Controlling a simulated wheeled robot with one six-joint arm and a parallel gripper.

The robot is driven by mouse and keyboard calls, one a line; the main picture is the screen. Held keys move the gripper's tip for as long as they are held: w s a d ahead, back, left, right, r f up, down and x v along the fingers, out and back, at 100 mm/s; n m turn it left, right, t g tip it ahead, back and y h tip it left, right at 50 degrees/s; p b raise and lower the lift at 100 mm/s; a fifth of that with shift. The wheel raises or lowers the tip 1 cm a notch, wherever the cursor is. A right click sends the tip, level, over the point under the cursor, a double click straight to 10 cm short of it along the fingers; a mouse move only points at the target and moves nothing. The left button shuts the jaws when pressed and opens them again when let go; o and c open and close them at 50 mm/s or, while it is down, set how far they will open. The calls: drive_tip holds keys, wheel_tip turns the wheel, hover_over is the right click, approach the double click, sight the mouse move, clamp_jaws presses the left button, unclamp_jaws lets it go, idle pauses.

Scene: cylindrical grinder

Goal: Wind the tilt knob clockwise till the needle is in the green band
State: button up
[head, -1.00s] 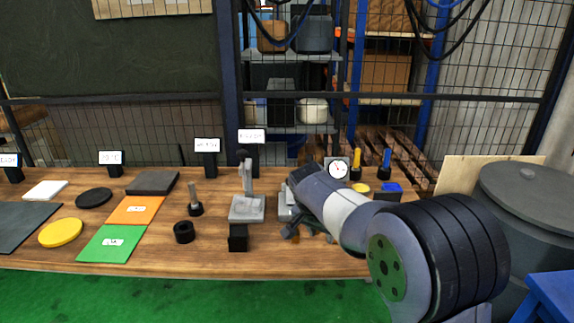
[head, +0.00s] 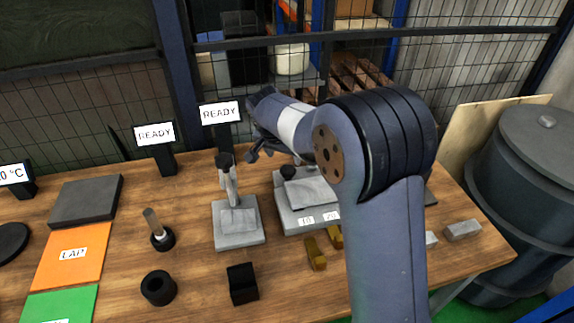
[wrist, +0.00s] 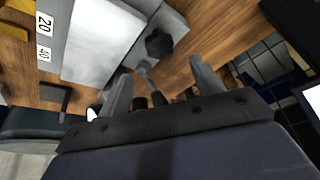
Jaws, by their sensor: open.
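A dark knob (head: 288,173) sits at the left end of a grey plate device (head: 300,220) bearing number labels. In the wrist view the knob (wrist: 158,43) shows beside a pale plate, beyond my fingertips and apart from them. My gripper (head: 257,153) is above and left of this knob in the head view. Its two fingers (wrist: 163,85) are spread in the wrist view, with no knob between them. I cannot tell whether this is the tilt knob. No needle or green band is visible now; my arm covers part of the bench.
A grey stand with an upright lever (head: 238,222) is left of the plate device. READY signs (head: 155,134) stand behind. A black block (head: 242,283), a black ring (head: 158,288) and brass blocks (head: 315,254) lie in front. A dark drum (head: 535,190) stands right.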

sight(287, 168)
drive_tip(key=x, duration=0.7)
drive_tip(key=shift+w+f+p, duration=0.2)
drive_tip(key=shift+f+p, duration=0.1)
drive_tip(key=shift+c, duration=0.2)
drive_tip(key=c, duration=0.9)
drive_tip(key=shift+f+m+h+b, duration=0.2)
drive_tip(key=shift+m+h+b, duration=0.1)
drive_tip(key=shift+m+b, duration=0.65)
drive_tip(key=shift+c, duration=0.2)
drive_tip(key=shift+r+m+g+h+b, duration=0.25)
drive_tip(key=shift+m+g+h+b, duration=0.35)
drive_tip(key=shift+m, duration=0.85)
drive_tip(key=o, duration=1)
drive_tip(key=shift+f, duration=0.1)
